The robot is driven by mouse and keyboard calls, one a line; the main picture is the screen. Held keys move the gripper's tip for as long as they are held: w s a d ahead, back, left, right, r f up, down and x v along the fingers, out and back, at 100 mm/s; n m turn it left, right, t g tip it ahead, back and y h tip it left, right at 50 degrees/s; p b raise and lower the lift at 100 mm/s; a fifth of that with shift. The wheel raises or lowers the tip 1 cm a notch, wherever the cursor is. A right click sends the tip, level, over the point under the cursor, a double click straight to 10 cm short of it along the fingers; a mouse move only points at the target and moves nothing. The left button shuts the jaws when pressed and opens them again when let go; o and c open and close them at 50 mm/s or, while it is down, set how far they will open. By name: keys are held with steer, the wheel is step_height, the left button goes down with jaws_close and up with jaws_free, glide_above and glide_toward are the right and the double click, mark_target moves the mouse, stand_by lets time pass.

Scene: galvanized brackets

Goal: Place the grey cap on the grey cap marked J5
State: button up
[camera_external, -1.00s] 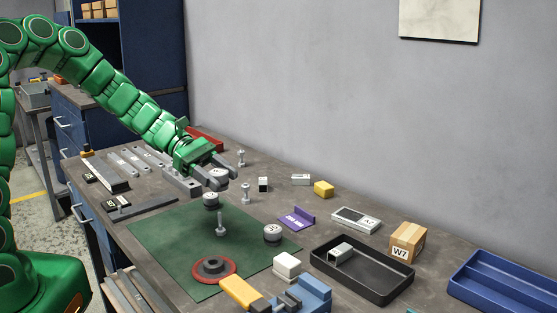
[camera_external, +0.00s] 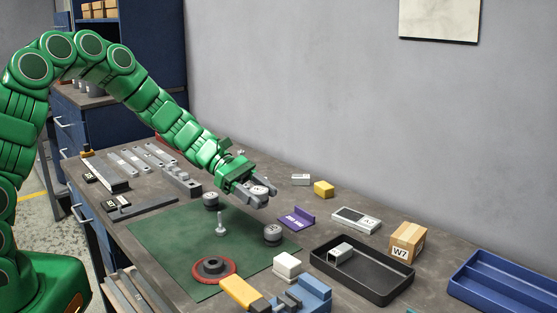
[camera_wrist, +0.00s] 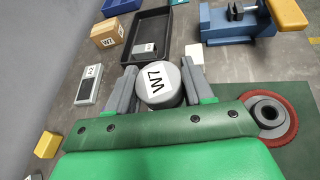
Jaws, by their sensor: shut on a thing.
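My gripper (camera_external: 258,195) is shut on a grey cap (camera_wrist: 160,87), held upright between its two fingers. In the external view the held cap (camera_external: 259,190) is above the bench, beyond the green mat. Neither shows clearly in the wrist view.
A bolt (camera_external: 221,228) stands on the green mat (camera_external: 165,240) between the caps. A red disc with a grey ring (camera_external: 213,268) lies in front. A purple bracket (camera_external: 297,217), a black tray (camera_external: 375,288) and a W7 box (camera_external: 407,242) are to the right.

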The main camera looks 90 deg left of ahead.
glide_above(272, 228)
steer(key=shift+w+d+f, duration=0.1)
steer(key=shift+d+f, duration=0.05)
steer(key=shift+f, duration=0.9)
steer(key=shift+d+f, duration=0.15)
steer(key=shift+f, duration=2.45)
steer(key=shift+f, duration=0.1)
steer(key=o, duration=1.1)
steer(key=shift+a+r, duration=0.2)
steer(key=v, duration=1.1)
steer(key=shift+s, duration=0.4)
steer(key=shift+r, duration=0.1)
